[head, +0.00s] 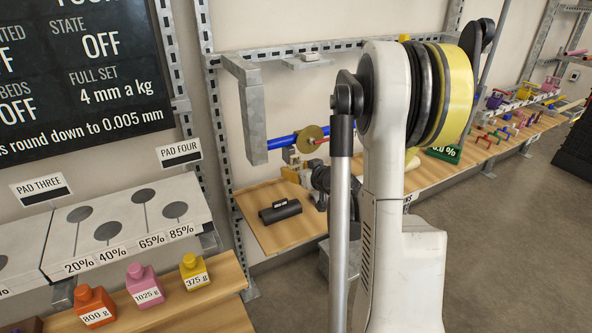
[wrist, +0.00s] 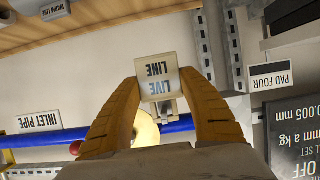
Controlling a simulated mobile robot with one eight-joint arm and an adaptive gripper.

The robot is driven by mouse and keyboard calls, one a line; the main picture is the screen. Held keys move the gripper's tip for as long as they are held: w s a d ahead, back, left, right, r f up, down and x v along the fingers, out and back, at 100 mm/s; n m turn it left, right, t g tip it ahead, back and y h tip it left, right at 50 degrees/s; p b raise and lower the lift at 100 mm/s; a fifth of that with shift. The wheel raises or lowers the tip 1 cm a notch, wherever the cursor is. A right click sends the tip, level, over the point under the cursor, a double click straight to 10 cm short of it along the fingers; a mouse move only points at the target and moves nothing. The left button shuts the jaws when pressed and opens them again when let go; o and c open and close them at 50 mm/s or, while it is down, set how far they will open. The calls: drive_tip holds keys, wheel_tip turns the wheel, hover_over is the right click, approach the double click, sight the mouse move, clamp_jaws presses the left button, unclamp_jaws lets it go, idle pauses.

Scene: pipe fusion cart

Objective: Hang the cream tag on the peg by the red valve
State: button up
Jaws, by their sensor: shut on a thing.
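In the wrist view, which is upside down, my gripper (wrist: 158,84) has its two yellow fingers shut on a cream tag (wrist: 157,70) that reads LIVE LINE. The tag's printed face is toward the camera. Beyond the fingers a blue pipe (wrist: 72,135) runs across, with a brass disc (wrist: 147,131) partly hidden by the left finger. A small red piece (wrist: 75,148) shows left of it, likely part of the red valve. I cannot make out the peg.
An INLET PIPE label (wrist: 38,122) and a PAD FOUR label (wrist: 270,80) are on the wall. My arm hides much of the bench.

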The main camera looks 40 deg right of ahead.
drive_tip(key=o, duration=0.9)
drive_tip(key=shift+s, duration=0.1)
drive_tip(key=shift+s+a+b, duration=0.25)
drive_tip(key=shift+s+a, duration=0.15)
drive_tip(key=shift+s, duration=1.2)
drive_tip(key=shift+s+a+b, duration=0.2)
drive_tip(key=shift+s+a, duration=0.2)
drive_tip(key=shift+s, duration=1.2)
drive_tip(key=shift+s+a+b, duration=0.25)
drive_tip(key=shift+s+a, duration=0.15)
drive_tip(key=shift+s, duration=1.2)
